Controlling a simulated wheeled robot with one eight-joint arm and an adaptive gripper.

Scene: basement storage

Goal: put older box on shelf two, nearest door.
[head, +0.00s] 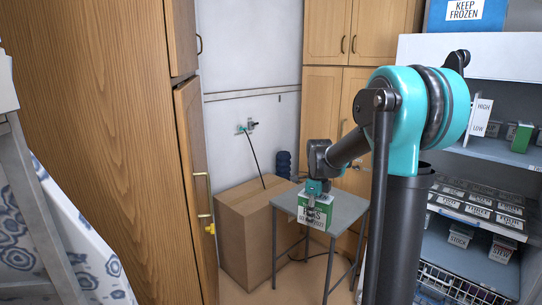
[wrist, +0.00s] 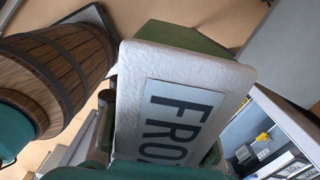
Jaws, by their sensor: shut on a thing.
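My gripper (head: 315,190) is shut on a green box (head: 315,212) with a white label of dark print, too small to read surely. The box is over the small grey table (head: 348,207); I cannot tell if it touches the top. In the wrist view the held box (wrist: 190,62) fills the middle, with a white, frosty-looking face and a label starting "FRO". The fingers are mostly hidden there. A shelf unit (head: 510,155) stands at the right. A similar green box (head: 521,138) is on its upper shelf. Which shelf is two is not marked legibly.
Several pale labelled containers (head: 459,236) fill the shelves, beside a "HIGH/LOW" sign (head: 482,115). A cardboard box (head: 246,230) stands left of the table. A wooden cabinet (head: 110,120) is at left. The wrist view shows a wooden barrel (wrist: 62,62).

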